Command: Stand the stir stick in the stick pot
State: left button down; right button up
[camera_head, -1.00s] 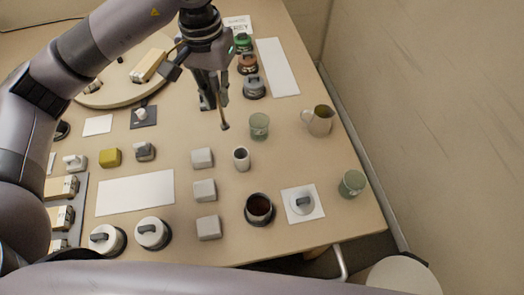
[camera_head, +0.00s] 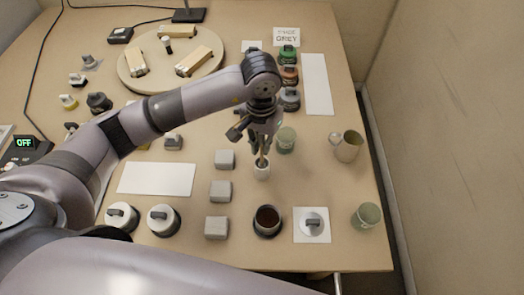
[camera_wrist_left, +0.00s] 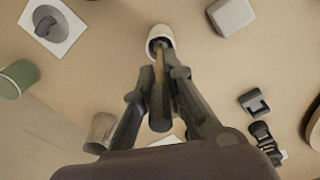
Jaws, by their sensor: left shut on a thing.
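The stick pot (camera_head: 262,173) is a small white cup standing upright on the table; it also shows at the top of the left wrist view (camera_wrist_left: 153,33). My left gripper (camera_head: 262,146) is directly above the pot, pointing down, shut on the thin brown stir stick (camera_head: 262,160). The stick is close to upright, and its lower end is at the pot's mouth. In the left wrist view the stick (camera_wrist_left: 159,66) runs from between the fingers (camera_wrist_left: 161,88) to the pot's opening. How deep its tip sits is hidden. My right gripper is not in view.
Grey blocks (camera_head: 220,191) stand left of the pot. A metal pitcher (camera_head: 347,146) stands at the right. A white mat (camera_head: 156,179) lies clear at the left.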

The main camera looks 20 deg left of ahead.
aim_at(262, 164)
pick_arm(q)
jog(key=shift+f, duration=0.35)
notch_tip(262, 164, down, 4)
jog(key=shift+r+p, duration=0.1)
jog(key=shift+p, duration=0.25)
jog(key=shift+f, duration=0.2)
jog(key=c, duration=1.7)
grip_release()
jog(key=shift+o, duration=0.2)
jog(key=shift+r, duration=0.1)
